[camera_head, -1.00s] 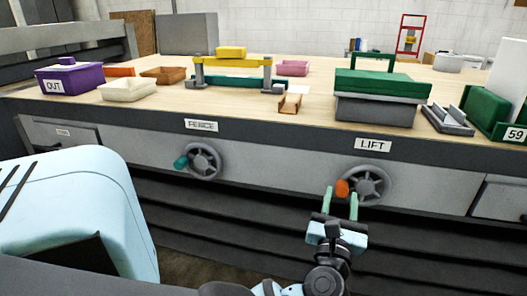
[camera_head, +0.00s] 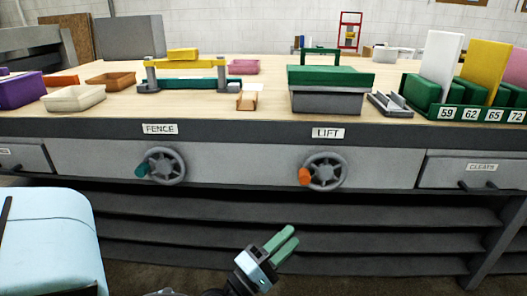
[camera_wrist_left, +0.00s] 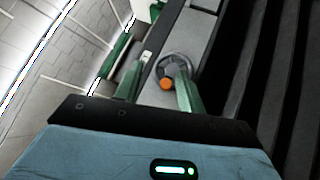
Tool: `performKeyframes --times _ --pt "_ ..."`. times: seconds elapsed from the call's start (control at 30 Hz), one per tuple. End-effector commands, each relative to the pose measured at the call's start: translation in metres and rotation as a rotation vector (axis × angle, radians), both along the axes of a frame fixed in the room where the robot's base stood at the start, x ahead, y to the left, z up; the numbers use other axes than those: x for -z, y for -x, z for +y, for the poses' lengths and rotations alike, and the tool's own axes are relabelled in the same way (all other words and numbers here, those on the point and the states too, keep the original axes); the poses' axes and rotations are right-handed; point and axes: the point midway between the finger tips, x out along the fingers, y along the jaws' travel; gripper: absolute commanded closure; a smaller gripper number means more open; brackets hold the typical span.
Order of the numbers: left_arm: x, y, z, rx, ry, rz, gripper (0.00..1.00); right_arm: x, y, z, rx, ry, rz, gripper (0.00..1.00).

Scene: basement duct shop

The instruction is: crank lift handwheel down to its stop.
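The lift handwheel (camera_head: 327,172) is a grey spoked wheel on the bench front under the LIFT label (camera_head: 328,133). Its orange knob (camera_head: 304,177) sits at the wheel's left side in the head view. My left gripper (camera_head: 288,243) has green fingers and is below and in front of the wheel, clear of it. In the left wrist view the gripper (camera_wrist_left: 158,88) is open and empty. The wheel (camera_wrist_left: 177,62) and knob (camera_wrist_left: 167,84) show beyond and between its fingers, apart from them. My right gripper is not in view.
The fence handwheel (camera_head: 168,166) with a teal knob is to the left. A CLEATS drawer (camera_head: 470,171) with dark handles is at the right. A green-lidded grey box (camera_head: 328,87) stands on the bench above the lift wheel. Dark shelves (camera_head: 390,232) lie below.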

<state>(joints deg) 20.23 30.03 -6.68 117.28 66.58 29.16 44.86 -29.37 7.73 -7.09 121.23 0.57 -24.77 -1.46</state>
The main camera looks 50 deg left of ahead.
Motion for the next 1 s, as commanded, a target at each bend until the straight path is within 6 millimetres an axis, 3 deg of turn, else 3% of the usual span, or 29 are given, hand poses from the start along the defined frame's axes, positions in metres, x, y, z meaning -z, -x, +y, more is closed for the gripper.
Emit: performKeyframes --times 0.6,1.0 --pt "0.082 0.055 -0.040 0.133 -0.484 0.242 0.60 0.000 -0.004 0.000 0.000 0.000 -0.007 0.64" --pt "0.125 0.091 -0.056 0.210 -0.705 0.352 0.60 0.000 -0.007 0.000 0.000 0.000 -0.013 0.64"
